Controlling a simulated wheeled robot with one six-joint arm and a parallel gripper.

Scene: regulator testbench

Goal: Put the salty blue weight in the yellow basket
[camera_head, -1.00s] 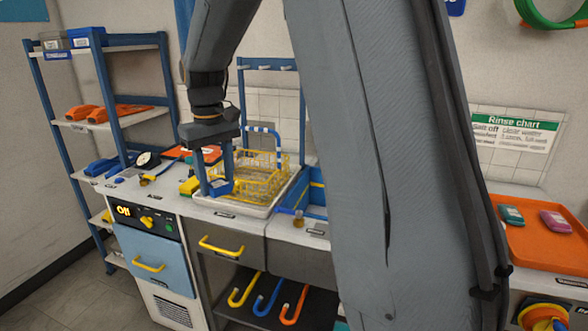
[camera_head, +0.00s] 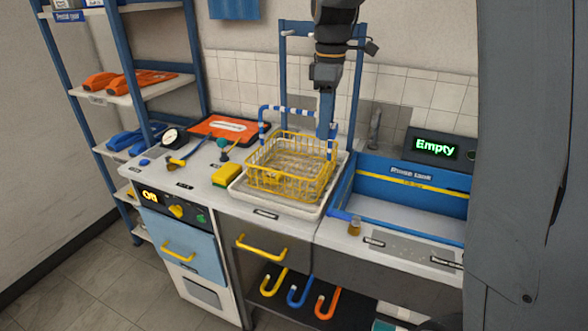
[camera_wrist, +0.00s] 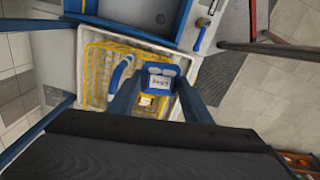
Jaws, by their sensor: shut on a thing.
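My gripper (camera_head: 326,132) is above the back right part of the yellow basket (camera_head: 255,178). In the wrist view its two dark fingers (camera_wrist: 161,96) are shut on a blue weight (camera_wrist: 153,70) with a white label. The weight overlaps one edge of the yellow wire basket (camera_wrist: 96,68) in that view; its exact height above the basket cannot be told. In the head view I cannot make out the weight clearly at the fingertips. The basket stands in a white tray and has a blue-and-white striped handle (camera_head: 287,110).
A blue rinse tank (camera_head: 412,172) with an "Empty" display (camera_head: 436,147) is right of the basket. A yellow-green sponge (camera_head: 226,175), a dial gauge (camera_head: 173,138) and an orange board (camera_head: 229,128) lie left of it. A blue rack (camera_head: 283,60) stands behind.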

